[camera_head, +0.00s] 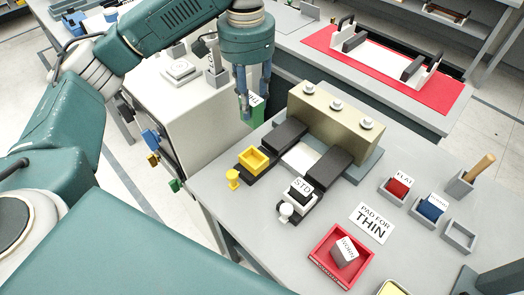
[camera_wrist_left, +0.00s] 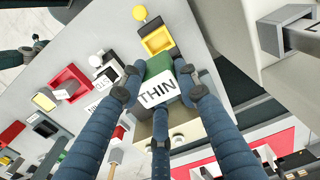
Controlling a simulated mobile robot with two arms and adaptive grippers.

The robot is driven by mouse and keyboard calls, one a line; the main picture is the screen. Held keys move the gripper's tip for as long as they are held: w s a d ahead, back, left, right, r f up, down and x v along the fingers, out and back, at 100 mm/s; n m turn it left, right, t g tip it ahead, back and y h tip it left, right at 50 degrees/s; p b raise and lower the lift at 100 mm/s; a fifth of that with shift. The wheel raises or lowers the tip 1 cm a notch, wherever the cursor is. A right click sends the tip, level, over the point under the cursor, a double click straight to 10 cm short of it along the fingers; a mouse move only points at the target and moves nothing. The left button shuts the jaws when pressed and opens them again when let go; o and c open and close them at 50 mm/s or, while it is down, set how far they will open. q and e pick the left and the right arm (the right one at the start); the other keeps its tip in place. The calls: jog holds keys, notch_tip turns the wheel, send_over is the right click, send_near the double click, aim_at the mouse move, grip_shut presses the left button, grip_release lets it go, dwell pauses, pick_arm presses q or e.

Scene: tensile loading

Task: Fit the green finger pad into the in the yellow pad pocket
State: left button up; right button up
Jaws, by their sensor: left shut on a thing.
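The green finger pad (camera_head: 258,116) has a white label, which reads THIN in the left wrist view (camera_wrist_left: 157,92). My left gripper (camera_head: 251,108) is shut on the pad, with its fingers on both sides of it. It holds the pad in the air, behind the yellow pad pocket in the head view. The yellow pad pocket (camera_head: 254,161) is a square, open-topped frame on a dark bar of the fixture. It looks empty, and it also shows in the left wrist view (camera_wrist_left: 156,41), apart from the pad. My right gripper is not in view.
A yellow knob (camera_head: 232,177) stands beside the pocket. The beige block (camera_head: 335,115) rises behind it. A pad marked STD (camera_head: 301,188) sits in the neighbouring holder. A red tray (camera_head: 322,262) holds a worn pad. Grey holders with red (camera_head: 397,188) and blue (camera_head: 431,207) pads stand right.

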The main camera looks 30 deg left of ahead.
pick_arm(q)
jog(key=shift+f+p, duration=1.15)
jog(key=shift+f, duration=7.25)
jog(key=o, duration=1.3)
jog(key=shift+f, duration=0.1)
jog(key=shift+c, duration=0.2)
jog(key=shift+r, duration=0.45)
notch_tip(320, 180, up, 11)
jog(key=b, duration=0.2)
jog(key=shift+r+b, duration=0.15)
jog(key=shift+b, duration=0.2)
